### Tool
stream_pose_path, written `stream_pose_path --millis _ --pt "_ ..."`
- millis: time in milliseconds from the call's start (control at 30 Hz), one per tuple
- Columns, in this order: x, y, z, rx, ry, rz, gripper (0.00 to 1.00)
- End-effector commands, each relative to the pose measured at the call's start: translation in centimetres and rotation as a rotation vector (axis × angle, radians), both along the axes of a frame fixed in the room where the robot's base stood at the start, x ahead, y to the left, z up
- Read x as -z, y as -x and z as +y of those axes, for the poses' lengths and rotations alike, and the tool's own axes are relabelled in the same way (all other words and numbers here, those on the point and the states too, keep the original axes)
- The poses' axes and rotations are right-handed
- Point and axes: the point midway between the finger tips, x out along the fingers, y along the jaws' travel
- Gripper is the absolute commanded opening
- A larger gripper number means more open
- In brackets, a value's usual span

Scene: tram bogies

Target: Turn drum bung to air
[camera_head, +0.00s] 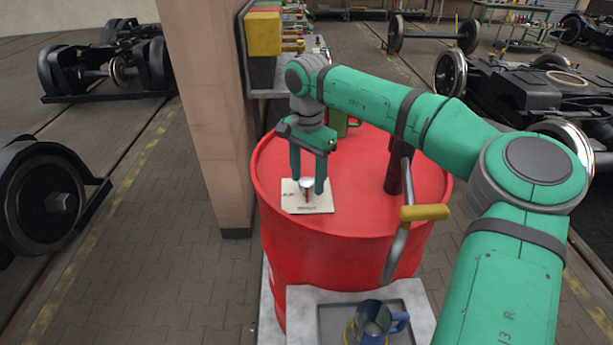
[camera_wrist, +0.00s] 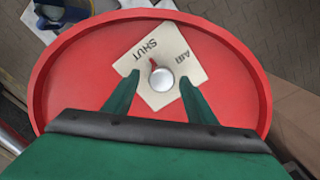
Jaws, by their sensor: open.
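The drum bung (camera_head: 307,183) is a round silver knob with a red pointer, set on a cream plate (camera_head: 318,206) on top of the red drum (camera_head: 340,255). In the wrist view the bung (camera_wrist: 161,79) sits on the plate (camera_wrist: 160,99), which is marked SHUT and AIR. The red pointer (camera_wrist: 153,64) points toward the word SHUT. My gripper (camera_head: 308,186) is open above the plate, pointing down. In the wrist view its fingertips (camera_wrist: 160,78) stand on either side of the knob, with gaps between. Whether they are level with the knob is unclear.
A dark red pump post (camera_head: 394,170) with a crank and yellow handle (camera_head: 425,212) rises from the drum's right side. A blue-handled metal jug (camera_head: 372,318) stands on a tray in front. A pillar (camera_head: 205,100) stands left; bogies and wheelsets lie around.

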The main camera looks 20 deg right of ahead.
Motion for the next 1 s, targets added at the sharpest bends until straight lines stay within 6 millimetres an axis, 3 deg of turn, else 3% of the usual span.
stream_pose_path --millis 100,267,667,1000 --pt "-0.01 -0.04 0.17 -0.003 0.0 0.0 0.49" --pt "-0.01 -0.05 0.22 -0.003 0.0 0.001 0.1" --pt "-0.02 -0.01 0.17 0.046 0.0 0.001 0.1" --pt "-0.03 -0.02 0.15 0.286 -0.001 0.001 0.1"
